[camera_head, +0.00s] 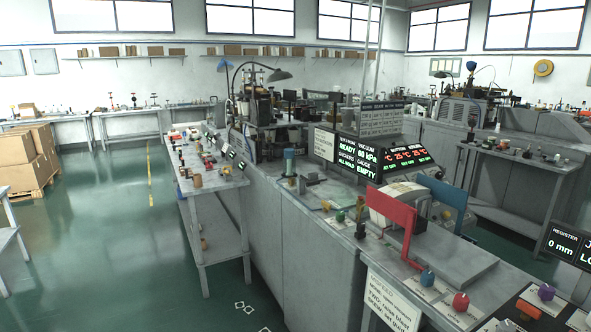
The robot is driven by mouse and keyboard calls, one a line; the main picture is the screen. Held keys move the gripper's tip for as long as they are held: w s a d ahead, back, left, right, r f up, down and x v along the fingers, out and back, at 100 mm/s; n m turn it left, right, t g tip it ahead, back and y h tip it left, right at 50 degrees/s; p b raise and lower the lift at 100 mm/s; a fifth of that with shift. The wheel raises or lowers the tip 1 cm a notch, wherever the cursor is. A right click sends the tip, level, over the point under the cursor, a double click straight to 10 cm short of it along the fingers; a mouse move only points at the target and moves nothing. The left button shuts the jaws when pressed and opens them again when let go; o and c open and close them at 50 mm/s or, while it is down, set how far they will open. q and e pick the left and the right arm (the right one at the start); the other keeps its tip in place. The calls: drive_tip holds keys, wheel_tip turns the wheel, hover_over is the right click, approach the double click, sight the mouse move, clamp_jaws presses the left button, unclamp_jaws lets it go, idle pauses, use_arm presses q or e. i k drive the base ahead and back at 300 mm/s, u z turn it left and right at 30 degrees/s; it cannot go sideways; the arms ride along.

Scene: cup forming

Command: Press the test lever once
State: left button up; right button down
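No lever is clearly labelled as the test lever at this size. A red paddle-like arm (393,213) rises from the right part of the machine bench, with a blue panel (447,197) behind it. A small upright dark post (360,218) stands on the bench edge left of the red arm. Blue (427,277), red (461,301) and purple (546,292) knobs sit on labelled plates at the front right. Neither of my grippers shows in the head view.
Lit displays (357,157) read READY, 60 kPa and EMPTY. A side table (215,183) with small items stands left of the machine. Cardboard boxes (36,160) sit on a pallet at far left. The green floor (110,240) between is open.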

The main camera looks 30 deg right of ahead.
sight(309, 183)
drive_tip(key=z, duration=0.4)
drive_tip(key=i, duration=2)
drive_tip(key=z, duration=0.8)
drive_tip(key=i, duration=0.6)
drive_tip(key=z, duration=0.15)
